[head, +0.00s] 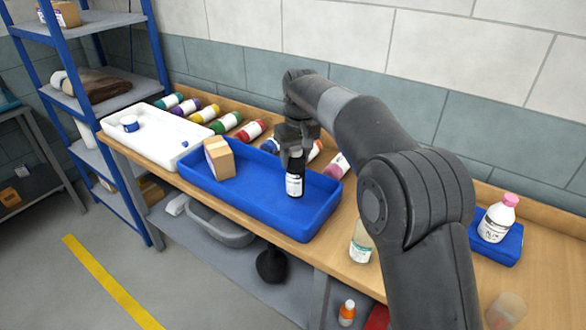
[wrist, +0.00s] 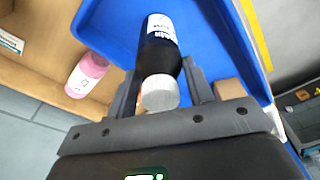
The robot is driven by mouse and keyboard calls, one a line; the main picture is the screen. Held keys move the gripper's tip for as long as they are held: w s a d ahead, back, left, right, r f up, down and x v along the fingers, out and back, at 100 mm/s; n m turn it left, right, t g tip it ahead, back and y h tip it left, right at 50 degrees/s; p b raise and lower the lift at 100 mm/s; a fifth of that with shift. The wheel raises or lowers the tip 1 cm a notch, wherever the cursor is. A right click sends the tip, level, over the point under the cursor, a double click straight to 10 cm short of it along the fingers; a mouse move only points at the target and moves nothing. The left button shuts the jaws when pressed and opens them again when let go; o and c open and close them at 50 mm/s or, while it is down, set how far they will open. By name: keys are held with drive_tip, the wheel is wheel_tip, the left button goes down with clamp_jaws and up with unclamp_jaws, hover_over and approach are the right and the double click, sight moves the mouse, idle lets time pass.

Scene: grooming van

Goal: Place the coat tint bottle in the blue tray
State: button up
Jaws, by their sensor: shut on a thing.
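A black bottle with a white label (head: 294,184), which I take as the coat tint bottle, is upright in my gripper (head: 293,146). Its label is too small to read. The jaws are shut around its upper part, and the wrist view shows the black bottle (wrist: 158,50) with its pale cap between the fingers of my gripper (wrist: 160,88). The bottle is over the inside of the large blue tray (head: 240,204), right of its middle. I cannot tell whether its base touches the tray floor. The blue tray also fills the top of the wrist view (wrist: 110,28).
A cardboard box (head: 219,158) sits in the blue tray's left part. A white tray (head: 150,152) stands to the left. Several coloured bottles lie along the wall, including a red one (head: 250,131). A smaller blue tray (head: 505,250) holds a pink-capped bottle (head: 495,218) at right.

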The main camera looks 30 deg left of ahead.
sight(294, 168)
drive_tip(key=shift+a+f, duration=0.2)
drive_tip(key=shift+f, duration=2.05)
drive_tip(key=o, duration=1.5)
drive_tip(key=r, duration=0.8)
drive_tip(key=d+r, duration=0.1)
drive_tip(key=r, duration=0.3)
drive_tip(key=shift+s+d, duration=0.1)
drive_tip(key=shift+s, duration=0.25)
drive_tip(key=shift+r, duration=0.1)
